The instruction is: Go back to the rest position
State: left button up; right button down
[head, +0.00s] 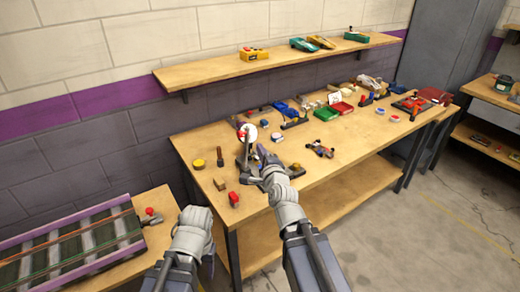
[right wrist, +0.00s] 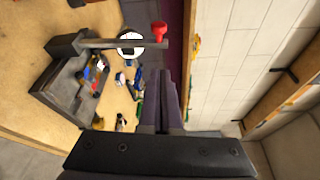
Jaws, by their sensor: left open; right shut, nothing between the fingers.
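My right gripper (head: 252,165) is over the near left part of the workbench (head: 300,180), beside a dark stand. In the right wrist view its two dark fingers (right wrist: 172,82) are together with nothing between them. The stand (right wrist: 70,85) has a grey arm with a red knob (right wrist: 158,31) and a white disc (right wrist: 130,42); the fingers look apart from it, though the gap is hard to judge. My left gripper (head: 193,225) is low at the left, near the front left of the bench. It is open, its fingertips mostly hidden by the wrist.
A red knob (head: 233,198) and a yellow round piece (head: 198,163) are on the bench's left end. Tools and toy cars crowd the back. A shelf (head: 230,68) hangs above.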

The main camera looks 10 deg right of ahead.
jog(key=s+a+f+n+g+y+p, duration=0.1)
jog(key=s+a+f+n+g+y, duration=0.1)
jog(key=s+a+f+n+g, duration=0.25)
jog(key=s+a+f+n+g+y+p, duration=0.1)
jog(key=s+a+f+n+g, duration=0.15)
jog(key=a+f+n, duration=0.4)
jog(key=s+f+n+g+h, duration=0.2)
jog(key=s+n+g, duration=0.3)
jog(key=s, duration=0.4)
jog(key=s+f+n+g+h+p, duration=0.1)
jog(key=s+f+n+g+h, duration=0.1)
jog(key=s+f+n+g, duration=0.2)
jog(key=s+n+g, duration=0.1)
jog(key=s+n, duration=0.2)
jog(key=s, duration=0.1)
jog(key=shift+s+a+n+g+h, duration=0.15)
jog(key=shift+s+n+g+h, duration=0.15)
jog(key=shift+s+h, duration=0.1)
